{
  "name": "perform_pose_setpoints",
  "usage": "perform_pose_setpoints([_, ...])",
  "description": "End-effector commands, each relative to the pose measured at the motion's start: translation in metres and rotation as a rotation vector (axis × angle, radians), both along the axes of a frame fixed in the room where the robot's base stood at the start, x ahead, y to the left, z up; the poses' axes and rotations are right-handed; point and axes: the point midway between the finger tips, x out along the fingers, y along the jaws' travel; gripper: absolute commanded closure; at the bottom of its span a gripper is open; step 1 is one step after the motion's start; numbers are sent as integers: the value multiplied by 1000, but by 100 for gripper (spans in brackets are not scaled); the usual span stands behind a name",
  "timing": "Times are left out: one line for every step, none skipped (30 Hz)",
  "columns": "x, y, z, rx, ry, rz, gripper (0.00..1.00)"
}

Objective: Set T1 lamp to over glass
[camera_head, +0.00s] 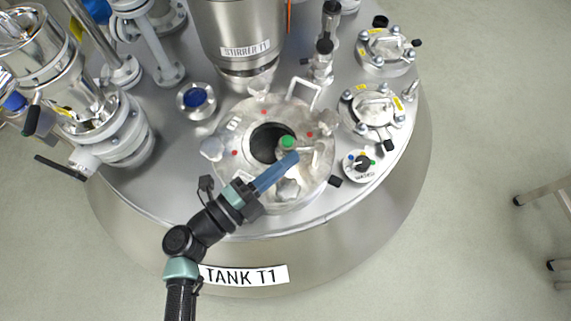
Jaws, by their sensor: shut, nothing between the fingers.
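My gripper (294,158) reaches in from the bottom left over the top of the tank labelled TANK T1 (250,274). Its blue fingers are shut and look empty, with the tips over the round metal lid (228,165). The tips are close to a green-topped part (287,142); I cannot tell whether they touch it. A dark round glass or opening (266,140) lies in the middle of the lid, partly covered by that part. A blue round glass (196,96) sits in a metal ring to the upper left. No lamp is clearly labelled; which part is the lamp is unclear.
The cylinder labelled STIRRER T1 (240,30) stands behind the lid. A dark upright fitting (325,45) is to its right. Two bolted covers (372,108) (385,47) and a selector knob (362,162) are on the right. Pipes and valves (110,130) crowd the left.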

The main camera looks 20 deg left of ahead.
Motion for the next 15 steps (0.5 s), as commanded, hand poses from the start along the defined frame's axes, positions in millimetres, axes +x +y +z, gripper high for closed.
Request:
perform_pose_setpoints([2, 0, -2, 1, -1, -22, 100])
perform_pose_setpoints([3, 1, -2, 2, 0, -32, 100])
perform_pose_setpoints([3, 2, -2, 1, 0, -47, 100])
perform_pose_setpoints([4, 2, -2, 1, -1, -56, 100])
perform_pose_setpoints([4, 3, -2, 1, -1, -65, 100])
perform_pose_setpoints([5, 3, -1, 0, 0, -73, 100])
perform_pose_setpoints([5, 4, -1, 0, 0, -80, 100])
perform_pose_setpoints([5, 4, -1, 0, 0, -87, 100])
perform_pose_setpoints([6, 4, -1, 1, -1, -93, 100])
perform_pose_setpoints([6, 4, -1, 1, 0, -98, 100])
perform_pose_setpoints([6, 5, -1, 1, 0, -102, 100])
perform_pose_setpoints([6, 5, -1, 1, -1, -105, 100])
perform_pose_setpoints([6, 5, 0, 1, -1, -108, 100])
perform_pose_setpoints([6, 5, 0, 0, 0, -112, 100])
perform_pose_setpoints([7, 5, 0, 0, -1, -114, 100])
